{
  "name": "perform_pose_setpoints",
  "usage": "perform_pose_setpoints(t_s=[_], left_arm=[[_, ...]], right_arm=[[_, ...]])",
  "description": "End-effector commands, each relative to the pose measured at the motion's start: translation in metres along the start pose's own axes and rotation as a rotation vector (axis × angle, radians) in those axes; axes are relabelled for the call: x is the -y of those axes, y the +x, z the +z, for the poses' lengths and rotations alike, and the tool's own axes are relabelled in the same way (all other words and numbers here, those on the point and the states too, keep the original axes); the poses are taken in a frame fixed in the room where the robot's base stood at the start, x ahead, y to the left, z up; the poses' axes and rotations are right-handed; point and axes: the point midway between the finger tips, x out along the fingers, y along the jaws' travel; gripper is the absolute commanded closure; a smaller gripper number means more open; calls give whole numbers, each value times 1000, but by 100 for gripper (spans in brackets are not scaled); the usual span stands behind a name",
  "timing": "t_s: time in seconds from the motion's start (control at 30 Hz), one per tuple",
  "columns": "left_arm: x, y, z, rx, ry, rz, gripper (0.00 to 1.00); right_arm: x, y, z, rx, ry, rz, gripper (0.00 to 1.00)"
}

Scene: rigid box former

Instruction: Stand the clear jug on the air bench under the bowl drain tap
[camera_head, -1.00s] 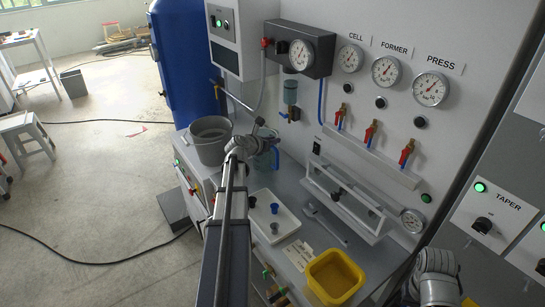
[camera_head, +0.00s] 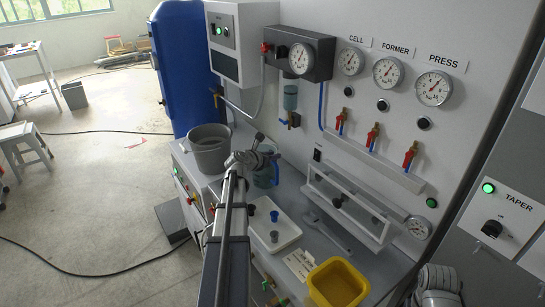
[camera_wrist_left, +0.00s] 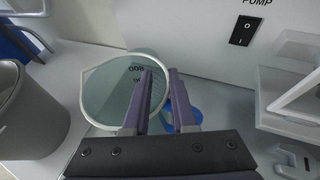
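The clear jug (camera_head: 264,177), with a blue handle, is upright at the back of the grey air bench (camera_head: 314,219), right of the bucket. My left gripper (camera_head: 267,147) is at the jug's upper part. In the left wrist view its fingers (camera_wrist_left: 162,75) stand a narrow gap apart at the handle side of the jug (camera_wrist_left: 108,98), with blue handle (camera_wrist_left: 190,116) showing beside and behind them. They appear shut on the handle; the contact is hidden. The bowl drain tap (camera_head: 290,121) hangs on the wall under a bluish bowl (camera_head: 290,97). My right gripper's fingers are out of frame.
A grey bucket (camera_head: 209,153) stands left of the jug. A white tray (camera_head: 289,237) with small dark and blue cups, a wrench (camera_head: 333,237) and a yellow bin (camera_head: 337,284) lie nearer. A white rail frame (camera_head: 346,208) projects from the panel on the right.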

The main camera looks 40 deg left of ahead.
Motion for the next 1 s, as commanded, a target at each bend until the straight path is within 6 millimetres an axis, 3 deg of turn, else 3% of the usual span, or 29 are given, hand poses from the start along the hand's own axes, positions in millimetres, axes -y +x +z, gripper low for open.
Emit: perform_pose_setpoints(t_s=[0.2,0.5,1.0], left_arm=[[0,0,0,0,0,0,51],[0,-3,3,0,0,0,51],[1,-96,4,0,-2,1,51]], right_arm=[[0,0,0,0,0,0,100],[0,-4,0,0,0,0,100],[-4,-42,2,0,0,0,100]])
